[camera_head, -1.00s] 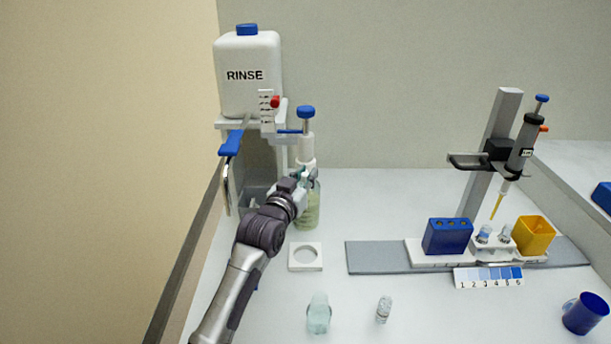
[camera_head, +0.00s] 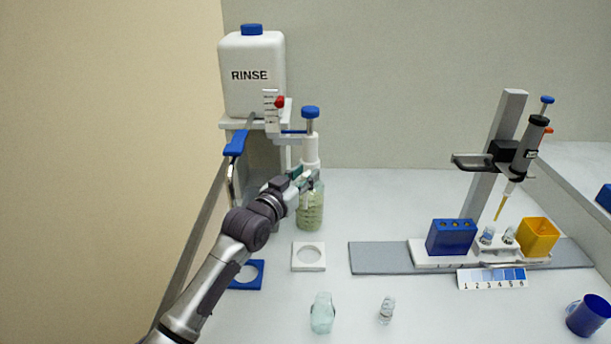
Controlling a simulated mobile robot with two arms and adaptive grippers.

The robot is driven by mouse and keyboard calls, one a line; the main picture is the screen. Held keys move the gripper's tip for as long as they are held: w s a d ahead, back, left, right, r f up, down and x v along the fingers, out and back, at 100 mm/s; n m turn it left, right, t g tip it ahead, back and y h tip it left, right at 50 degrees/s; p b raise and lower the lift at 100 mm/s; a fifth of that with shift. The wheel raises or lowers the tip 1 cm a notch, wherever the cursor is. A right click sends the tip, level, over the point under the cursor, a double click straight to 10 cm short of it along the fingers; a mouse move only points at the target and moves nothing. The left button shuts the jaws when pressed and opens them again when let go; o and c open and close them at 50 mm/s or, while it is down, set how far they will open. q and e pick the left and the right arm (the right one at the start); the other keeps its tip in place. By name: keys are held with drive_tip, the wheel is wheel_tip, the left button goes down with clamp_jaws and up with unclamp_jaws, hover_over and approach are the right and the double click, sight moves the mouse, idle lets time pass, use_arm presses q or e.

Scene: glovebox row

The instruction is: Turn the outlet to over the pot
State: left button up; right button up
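A bottle with pale green contents (camera_head: 311,212) stands upright at the back of the bench. A white pump body (camera_head: 310,150) with a blue knob (camera_head: 310,112) is on its top. A thin blue outlet (camera_head: 293,131) sticks out to the left from the pump body. My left gripper (camera_head: 304,182) is at the bottle's neck, below the outlet. Its small fingers overlap the bottle, so I cannot tell whether they touch it or are shut. My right gripper is not in view. I cannot tell which thing is the pot.
A white RINSE tank (camera_head: 252,75) stands on a stand behind left, with a blue lever (camera_head: 236,143). White (camera_head: 309,265) and blue (camera_head: 247,282) square rings lie in front. A small glass bottle (camera_head: 322,314) and vial (camera_head: 387,310) stand nearer. A pipette stand (camera_head: 490,150) is at right.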

use_arm(q)
drive_tip(key=shift+o, duration=0.3)
drive_tip(key=v, duration=1.2)
drive_tip(key=shift+a+f, duration=0.1)
